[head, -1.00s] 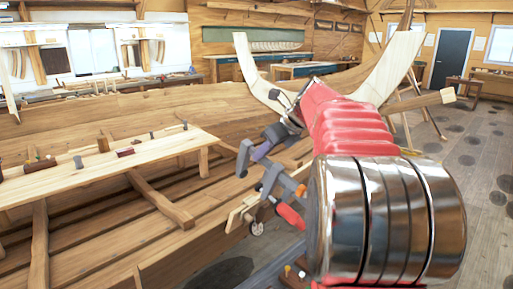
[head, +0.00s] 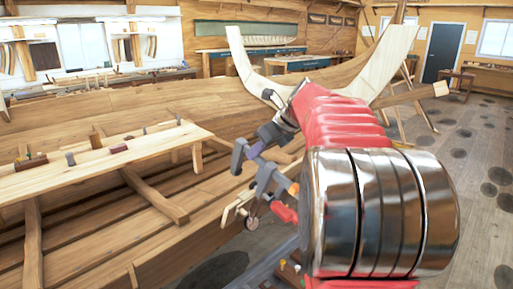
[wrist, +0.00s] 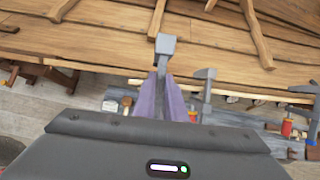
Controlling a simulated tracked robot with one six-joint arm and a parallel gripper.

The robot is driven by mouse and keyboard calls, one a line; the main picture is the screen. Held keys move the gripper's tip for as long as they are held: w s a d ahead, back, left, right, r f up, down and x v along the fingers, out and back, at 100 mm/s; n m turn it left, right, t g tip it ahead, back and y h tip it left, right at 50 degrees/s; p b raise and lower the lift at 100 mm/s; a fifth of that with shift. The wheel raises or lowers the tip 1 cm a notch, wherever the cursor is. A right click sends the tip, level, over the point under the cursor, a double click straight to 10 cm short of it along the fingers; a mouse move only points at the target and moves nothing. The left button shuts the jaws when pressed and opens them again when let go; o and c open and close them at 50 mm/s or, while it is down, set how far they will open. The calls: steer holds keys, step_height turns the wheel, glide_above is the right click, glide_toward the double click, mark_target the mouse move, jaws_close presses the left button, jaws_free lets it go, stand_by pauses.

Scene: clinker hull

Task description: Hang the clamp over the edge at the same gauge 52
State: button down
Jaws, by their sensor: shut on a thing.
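My gripper (wrist: 168,84), with purple fingers, is shut on a grey clamp (wrist: 165,46) whose head sticks out beyond the fingertips in the wrist view. In the head view my gripper (head: 262,146) holds the clamp (head: 239,156) in the air in front of the hull planking (head: 130,212). The clamp appears apart from the planks. A second grey clamp (head: 268,178) shows just below it in the head view, near an orange part and a red handle. My arm hides part of the hull behind. I cannot read any gauge number.
A long plank (head: 100,160) with small tools and blocks lies across the hull at left. More grey clamps (wrist: 205,88) and a red-handled tool (wrist: 286,127) sit at right in the wrist view. A pale curved timber (head: 245,62) rises behind. Open floor (head: 470,150) is at right.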

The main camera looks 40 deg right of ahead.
mark_target(268, 174)
steer(key=shift+f, duration=1.5)
steer(key=shift+w+a+f, duration=0.1)
steer(key=shift+w+f, duration=0.65)
steer(key=shift+f, duration=1.45)
steer(key=shift+w+a+f, duration=0.1)
steer(key=shift+w+f, duration=0.7)
steer(key=shift+f, duration=1.4)
steer(key=shift+w+f, duration=0.75)
steer(key=shift+f, duration=1.45)
steer(key=shift+w+f, duration=0.1)
steer(key=shift+f, duration=0.05)
steer(key=c, duration=1.7)
jaws_free()
steer(key=shift+c, duration=0.2)
steer(key=shift+a+f, duration=0.1)
steer(key=v, duration=1.4)
steer(key=shift+f, duration=0.1)
